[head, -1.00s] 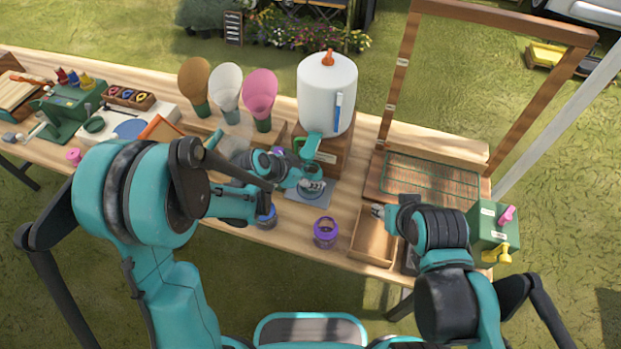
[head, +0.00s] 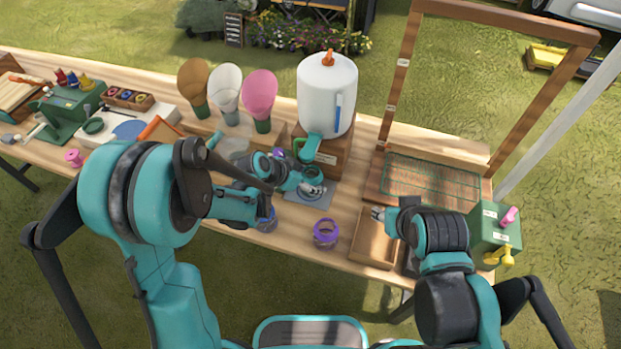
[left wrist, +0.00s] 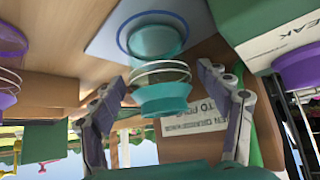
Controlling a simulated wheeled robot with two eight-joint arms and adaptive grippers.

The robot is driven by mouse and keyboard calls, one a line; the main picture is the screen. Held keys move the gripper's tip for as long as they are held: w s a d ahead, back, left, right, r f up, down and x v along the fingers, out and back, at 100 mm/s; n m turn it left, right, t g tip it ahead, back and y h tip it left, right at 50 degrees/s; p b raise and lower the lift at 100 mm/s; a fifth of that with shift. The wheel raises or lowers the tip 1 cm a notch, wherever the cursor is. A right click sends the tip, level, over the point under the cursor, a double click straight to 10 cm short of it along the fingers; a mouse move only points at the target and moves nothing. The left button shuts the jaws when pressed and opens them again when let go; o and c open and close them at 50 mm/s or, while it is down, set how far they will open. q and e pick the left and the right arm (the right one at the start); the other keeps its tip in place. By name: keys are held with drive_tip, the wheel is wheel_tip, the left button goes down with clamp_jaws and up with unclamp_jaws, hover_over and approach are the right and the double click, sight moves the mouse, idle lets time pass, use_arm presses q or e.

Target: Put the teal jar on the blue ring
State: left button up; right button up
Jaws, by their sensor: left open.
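The teal jar, clear with a teal rim (left wrist: 163,98), stands on the blue-grey mat (left wrist: 100,42) in the left wrist view. Its base appears inside the blue ring (left wrist: 119,36), which shows around it. My left gripper (head: 313,188) is open over the mat in the head view. In the left wrist view its fingers (left wrist: 167,112) are on either side of the jar's rim, with gaps visible. The gripper mostly hides the jar in the head view. My right gripper (head: 378,213) is by the wooden tray; its opening is too small to judge.
The white dispenser (head: 327,95) with a teal tap stands on a wooden block just behind the mat. A purple-rimmed jar (head: 326,233) stands in front of the mat. A wooden tray (head: 373,243) is to the right. Cones (head: 260,95) stand at the back left.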

use_arm(q)
drive_tip(key=s+a+r+n+t+y+p, duration=0.2)
drive_tip(key=s+a+r+n+y, duration=0.4)
drive_tip(key=s+a+r, duration=1.1)
drive_tip(key=s+n+p, duration=0.1)
drive_tip(key=s+n, duration=0.1)
drive_tip(key=n, duration=0.2)
drive_tip(key=shift+a+r+p, duration=0.35)
drive_tip(key=shift+r, duration=0.05)
